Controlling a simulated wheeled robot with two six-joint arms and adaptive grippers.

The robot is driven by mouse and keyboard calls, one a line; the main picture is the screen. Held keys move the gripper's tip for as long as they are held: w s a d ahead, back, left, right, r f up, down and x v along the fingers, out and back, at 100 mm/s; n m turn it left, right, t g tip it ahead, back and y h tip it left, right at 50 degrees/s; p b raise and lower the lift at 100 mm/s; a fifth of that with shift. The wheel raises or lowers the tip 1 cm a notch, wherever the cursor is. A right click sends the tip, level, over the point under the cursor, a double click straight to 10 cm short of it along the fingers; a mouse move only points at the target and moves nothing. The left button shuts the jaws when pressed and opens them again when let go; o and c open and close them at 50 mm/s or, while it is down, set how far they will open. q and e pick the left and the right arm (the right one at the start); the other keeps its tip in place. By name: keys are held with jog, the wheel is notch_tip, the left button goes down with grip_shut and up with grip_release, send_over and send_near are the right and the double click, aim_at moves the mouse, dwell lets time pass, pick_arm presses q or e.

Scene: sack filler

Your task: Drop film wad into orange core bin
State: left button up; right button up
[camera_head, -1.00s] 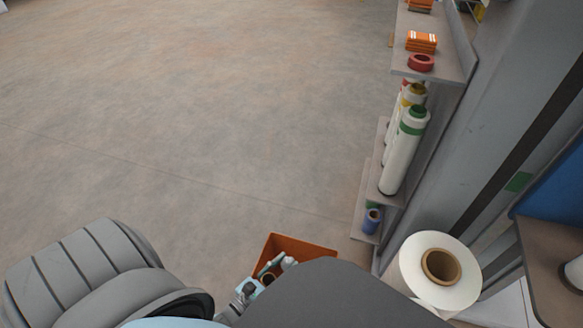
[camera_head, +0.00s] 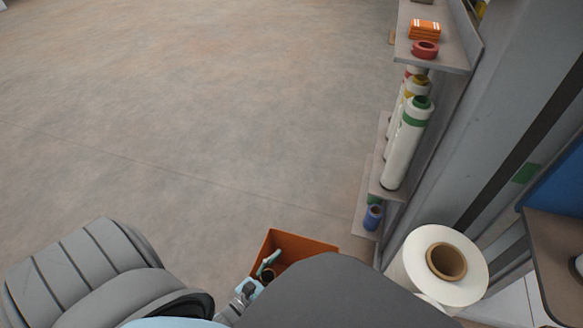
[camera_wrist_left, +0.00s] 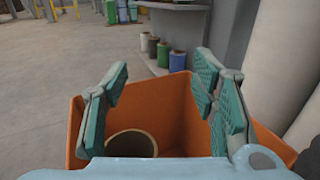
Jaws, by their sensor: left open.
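The orange core bin (camera_head: 312,242) stands on the floor at the bottom centre of the head view, partly hidden by my own body. Its orange wall also shows in the left wrist view (camera_wrist_left: 72,130). My left gripper (camera_head: 268,265) is over the bin. In the left wrist view its teal fingers (camera_wrist_left: 160,80) are spread wide with nothing between them. A brown hollow core (camera_wrist_left: 130,145) shows inside the bin, below the left finger. I cannot see the film wad in either current view. My right gripper is out of view.
A white film roll (camera_head: 440,266) stands to the right of the bin. Shelves at the right hold white rolls (camera_head: 408,145), a red ring (camera_head: 424,49) and an orange stack (camera_head: 425,29). Open floor (camera_head: 190,110) fills the left and centre.

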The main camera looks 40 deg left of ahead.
pick_arm(q)
jog(key=shift+s, duration=0.1)
jog(key=s+a, duration=0.1)
jog(key=s, duration=1)
jog(key=shift+s, duration=0.4)
jog(key=shift+a, duration=0.1)
